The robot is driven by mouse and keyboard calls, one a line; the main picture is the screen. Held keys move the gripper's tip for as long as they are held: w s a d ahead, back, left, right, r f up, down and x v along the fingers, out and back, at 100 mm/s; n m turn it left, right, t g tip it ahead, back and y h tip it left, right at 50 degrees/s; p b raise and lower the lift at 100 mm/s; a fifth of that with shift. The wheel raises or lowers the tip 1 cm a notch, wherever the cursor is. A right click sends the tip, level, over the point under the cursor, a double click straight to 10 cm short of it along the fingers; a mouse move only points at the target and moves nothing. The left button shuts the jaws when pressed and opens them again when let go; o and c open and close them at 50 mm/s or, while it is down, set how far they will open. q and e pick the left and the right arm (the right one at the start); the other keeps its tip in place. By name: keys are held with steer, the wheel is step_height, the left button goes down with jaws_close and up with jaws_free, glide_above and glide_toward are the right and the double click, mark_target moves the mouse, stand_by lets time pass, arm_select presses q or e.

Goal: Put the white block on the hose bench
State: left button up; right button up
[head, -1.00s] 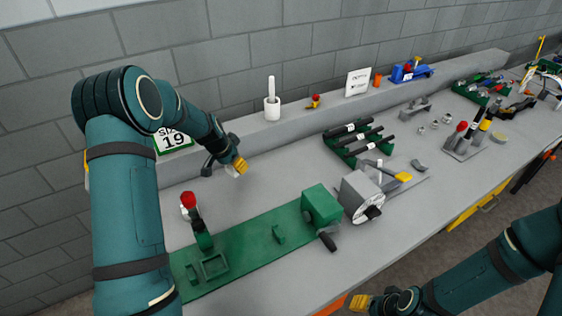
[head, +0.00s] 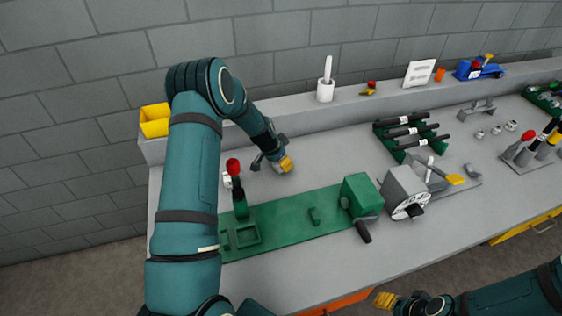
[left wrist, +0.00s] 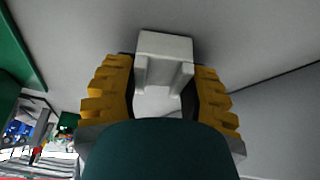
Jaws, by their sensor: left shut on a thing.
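My left gripper (head: 285,164) is shut on the white block (left wrist: 163,75), which shows between the yellow fingers in the left wrist view. The block has a flat end and two prongs toward the gripper. In the head view the fingers mostly hide it. The gripper is over the grey bench (head: 310,270), behind the green base plate and near the back ledge. I cannot tell whether the block touches the bench. My right gripper (head: 385,299) is in front of the bench at the bottom; its finger gap is unclear.
The green plate (head: 290,218) carries a red-knobbed lever (head: 235,172) and a green block (head: 361,193). A grey crimper (head: 402,187) and a green hose rack (head: 405,138) stand to the right. A yellow bin (head: 155,120) is at the left.

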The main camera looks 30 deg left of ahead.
arm_select(q)
steer(key=shift+f, duration=0.15)
steer(key=o, duration=1.1)
steer(key=shift+o, duration=0.2)
steer(key=shift+r, duration=0.45)
steer(key=v, duration=1.1)
steer(key=shift+r+p, duration=0.2)
steer(key=shift+p, duration=0.25)
steer(key=shift+s, duration=0.15)
